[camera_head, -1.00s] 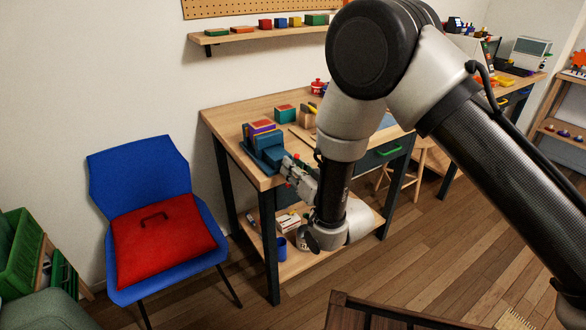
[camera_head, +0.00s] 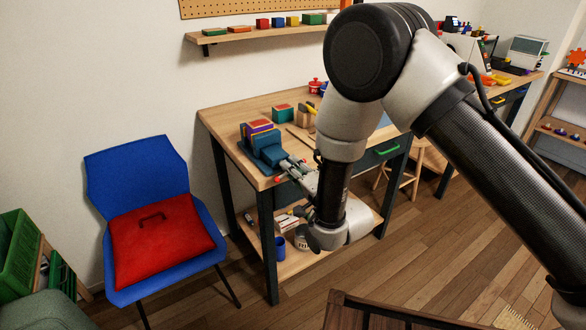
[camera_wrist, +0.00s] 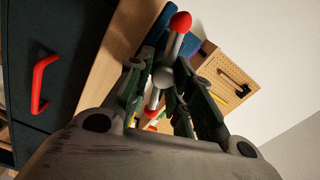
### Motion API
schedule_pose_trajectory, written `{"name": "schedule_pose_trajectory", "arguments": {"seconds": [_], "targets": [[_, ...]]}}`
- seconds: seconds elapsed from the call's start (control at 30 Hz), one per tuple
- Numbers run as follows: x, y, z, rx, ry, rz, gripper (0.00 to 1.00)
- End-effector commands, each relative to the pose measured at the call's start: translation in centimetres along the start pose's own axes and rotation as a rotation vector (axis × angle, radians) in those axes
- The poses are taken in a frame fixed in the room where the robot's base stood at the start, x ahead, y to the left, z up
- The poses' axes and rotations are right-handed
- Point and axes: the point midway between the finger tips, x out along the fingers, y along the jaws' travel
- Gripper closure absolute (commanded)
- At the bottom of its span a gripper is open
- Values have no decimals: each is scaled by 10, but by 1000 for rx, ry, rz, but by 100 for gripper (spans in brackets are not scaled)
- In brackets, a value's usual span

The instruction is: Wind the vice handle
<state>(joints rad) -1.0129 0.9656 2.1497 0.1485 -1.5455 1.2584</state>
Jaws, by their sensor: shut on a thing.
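The blue vice (camera_head: 268,154) sits at the left front corner of the workbench, with a colourful block between its jaws. Its handle is a grey bar (camera_wrist: 173,46) with red end knobs. In the wrist view the bar runs steeply through a round grey hub, with one red knob (camera_wrist: 181,21) at the top and another low between the fingers. My gripper (camera_wrist: 166,80) is shut on the vice handle around the hub. In the head view my gripper (camera_head: 290,168) reaches the vice's front from the right; a small red knob (camera_head: 278,180) shows beneath it.
The workbench top (camera_head: 235,112) holds a teal and red block (camera_head: 283,113) behind the vice. A blue chair with a red cushion (camera_head: 160,240) stands left. A drawer with a red pull (camera_wrist: 40,83) fills the wrist view's left side. A lower shelf holds a blue mug (camera_head: 280,248).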

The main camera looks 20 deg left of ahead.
Motion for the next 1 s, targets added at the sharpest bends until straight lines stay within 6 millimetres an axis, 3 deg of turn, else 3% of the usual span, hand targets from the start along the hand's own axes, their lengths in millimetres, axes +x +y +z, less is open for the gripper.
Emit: {"name": "schedule_pose_trajectory", "arguments": {"seconds": [0.37, 1.0], "targets": [[0, 4, 0, 318, 1, 2, 100], [0, 4, 0, 321, 1, 3, 100]]}}
